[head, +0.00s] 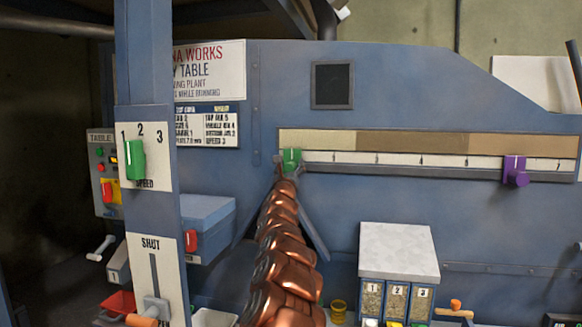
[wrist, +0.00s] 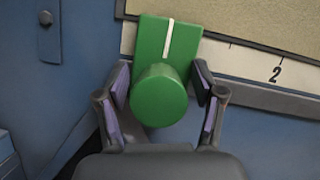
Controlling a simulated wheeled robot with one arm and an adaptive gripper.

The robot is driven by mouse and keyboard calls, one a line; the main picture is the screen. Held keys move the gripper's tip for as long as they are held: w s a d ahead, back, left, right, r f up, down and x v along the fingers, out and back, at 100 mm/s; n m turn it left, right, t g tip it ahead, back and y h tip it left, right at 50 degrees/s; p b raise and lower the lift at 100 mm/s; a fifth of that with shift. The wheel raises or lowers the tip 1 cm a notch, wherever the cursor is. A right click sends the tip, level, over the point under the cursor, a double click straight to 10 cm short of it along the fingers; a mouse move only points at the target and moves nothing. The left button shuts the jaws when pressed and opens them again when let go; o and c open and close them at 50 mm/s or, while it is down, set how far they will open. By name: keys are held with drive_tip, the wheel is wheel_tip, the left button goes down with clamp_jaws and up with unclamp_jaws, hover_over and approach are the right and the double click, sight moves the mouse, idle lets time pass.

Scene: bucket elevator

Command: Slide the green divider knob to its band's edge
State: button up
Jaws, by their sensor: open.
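The green divider knob (head: 291,158) sits near the left end of the white scale rail on the blue panel. In the wrist view the knob (wrist: 160,95) has a round front and a square plate behind with a white pointer line. My gripper (head: 288,168) is at the knob; in the wrist view its open fingers (wrist: 159,100) stand on both sides of it. The right finger is very close to the knob; I cannot tell if it touches. The colour bands (head: 400,142) run above the scale: a light one at left, a darker brown one, then a paler one.
A purple knob (head: 515,171) sits on the same rail at the right. A blue post with a green speed lever (head: 135,160) stands at the left, in front of the panel. A box with numbered sample windows (head: 398,255) is below right. The rail between the knobs is clear.

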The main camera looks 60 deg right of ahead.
drive_tip(key=shift+d, duration=0.15)
clamp_jaws()
idle(0.7)
